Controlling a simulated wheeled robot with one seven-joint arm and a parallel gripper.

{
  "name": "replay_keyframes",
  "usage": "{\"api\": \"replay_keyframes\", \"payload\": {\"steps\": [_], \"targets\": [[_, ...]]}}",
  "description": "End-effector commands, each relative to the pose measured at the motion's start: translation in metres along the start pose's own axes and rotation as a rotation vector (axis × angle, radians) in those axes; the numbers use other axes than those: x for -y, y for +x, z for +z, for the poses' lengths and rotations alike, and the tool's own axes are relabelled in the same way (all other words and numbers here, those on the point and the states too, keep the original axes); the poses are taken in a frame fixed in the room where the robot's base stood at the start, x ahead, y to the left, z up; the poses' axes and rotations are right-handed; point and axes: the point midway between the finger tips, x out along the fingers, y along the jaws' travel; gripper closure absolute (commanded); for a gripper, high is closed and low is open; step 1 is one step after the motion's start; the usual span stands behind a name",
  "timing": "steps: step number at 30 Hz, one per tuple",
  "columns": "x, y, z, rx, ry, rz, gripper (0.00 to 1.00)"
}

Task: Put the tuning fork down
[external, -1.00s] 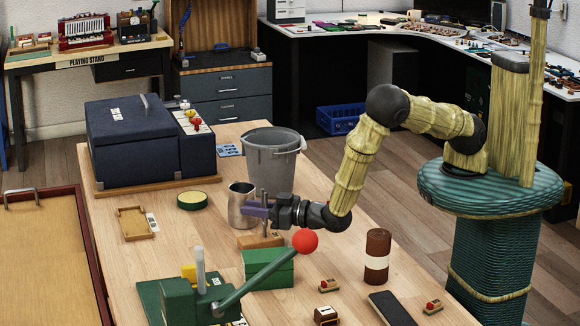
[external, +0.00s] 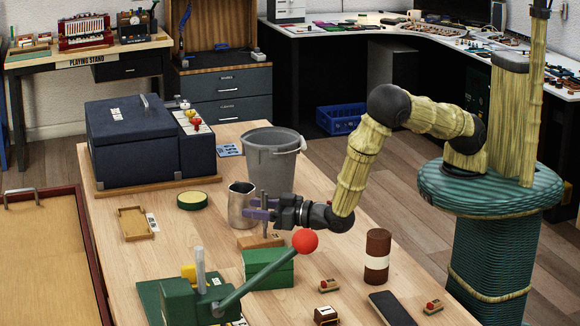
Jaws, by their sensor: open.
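The tuning fork (external: 265,229) appears as a thin grey upright piece over a small wooden block (external: 258,242) on the workbench. Its lower end meets the block, but its seat there is too small to make out. The gripper is open. Whether a finger still touches the fork cannot be told.
A metal cup (external: 241,207) stands just behind the fingers, and a grey bucket (external: 270,165) beyond it. A green box (external: 268,272) and a green lever press with a red ball (external: 304,241) stand in front.

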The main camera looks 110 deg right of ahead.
Motion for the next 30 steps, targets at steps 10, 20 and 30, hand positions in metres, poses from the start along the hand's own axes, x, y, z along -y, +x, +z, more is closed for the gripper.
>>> {"api": "replay_keyframes", "payload": {"steps": [10, 20, 30], "targets": [[0.001, -0.066, 0.003, 0.003, -0.001, -0.005, 0.53], [0.0, -0.111, 0.001, 0.002, 0.0, -0.002, 0.53], [0.0, -0.113, 0.001, 0.001, 0.0, -0.001, 0.53]]}}
